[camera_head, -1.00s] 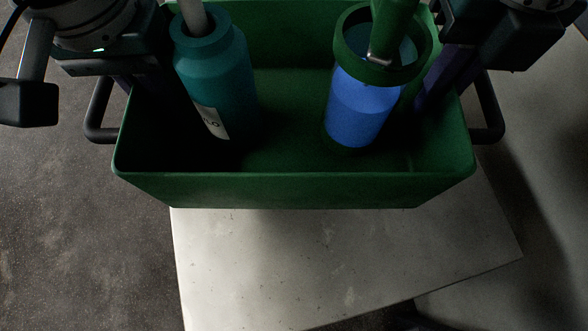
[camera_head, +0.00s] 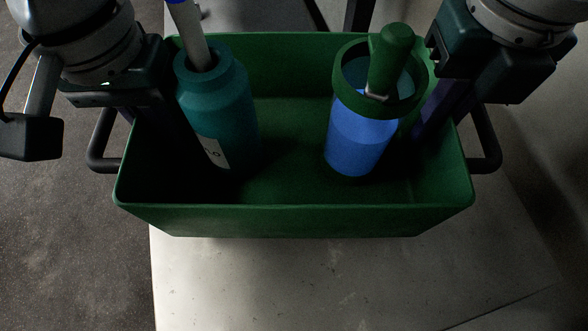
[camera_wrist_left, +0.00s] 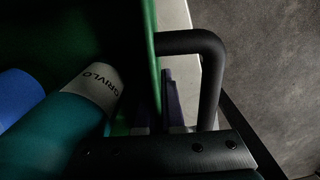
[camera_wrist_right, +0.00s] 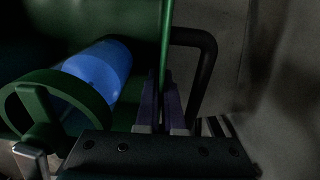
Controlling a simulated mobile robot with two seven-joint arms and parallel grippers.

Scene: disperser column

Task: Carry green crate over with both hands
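The green crate (camera_head: 290,221) is upright in the middle of the head view, above or on a pale table; I cannot tell whether its base touches. It holds a teal bottle (camera_head: 222,115) on the left and a blue bottle (camera_head: 360,135) with a green ring and handle on the right. My left gripper (camera_wrist_left: 157,102) is shut on the crate's left wall, beside the black side handle (camera_wrist_left: 200,40). My right gripper (camera_wrist_right: 163,103) is shut on the right wall, one finger on each side, beside the other black handle (camera_wrist_right: 205,60). The fingertips are partly hidden in the head view.
The pale table (camera_head: 330,285) is bare in front of the crate. Dark speckled floor (camera_head: 70,240) lies to the left. A grey stick with a blue end (camera_head: 189,30) stands in or behind the teal bottle's neck. A dark upright post (camera_head: 358,15) is behind the crate.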

